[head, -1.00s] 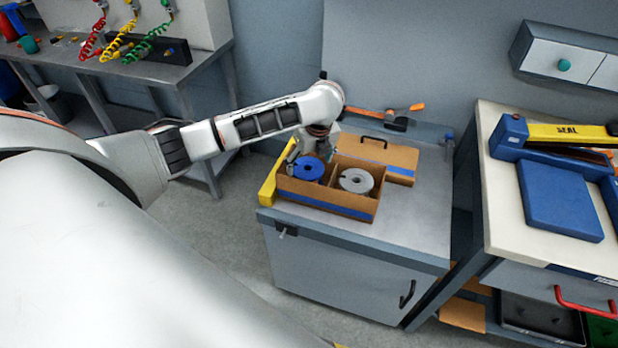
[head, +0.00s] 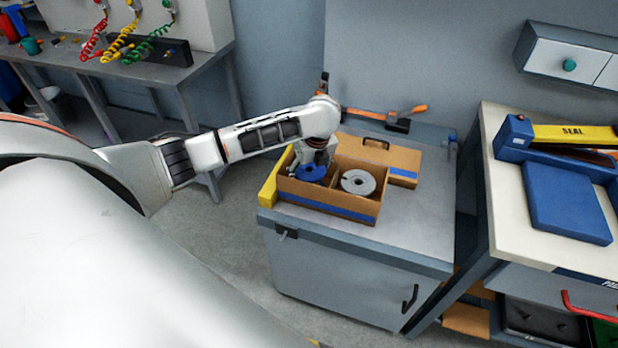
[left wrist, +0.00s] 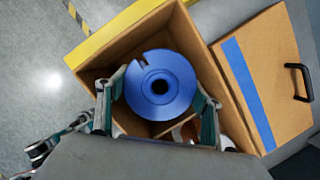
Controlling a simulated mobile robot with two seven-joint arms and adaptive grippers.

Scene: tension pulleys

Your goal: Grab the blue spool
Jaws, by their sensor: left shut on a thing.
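The blue spool (head: 311,174) sits in the left compartment of an open cardboard box (head: 330,203). My left gripper (head: 313,163) reaches down into that compartment from above and partly covers the spool. In the left wrist view the spool (left wrist: 160,84) shows its round flange, dark centre hole and a slot in the rim. The fingers of my left gripper (left wrist: 158,100) lie on both sides of the spool and are shut on it. The spool is still within the box walls. My right gripper is not in view.
A grey spool (head: 358,182) lies in the right compartment. A cardboard lid (head: 403,160) with a black handle lies behind the box, and a yellow strip (head: 268,187) runs along its left side. The cabinet top (head: 420,220) is clear at the front right.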

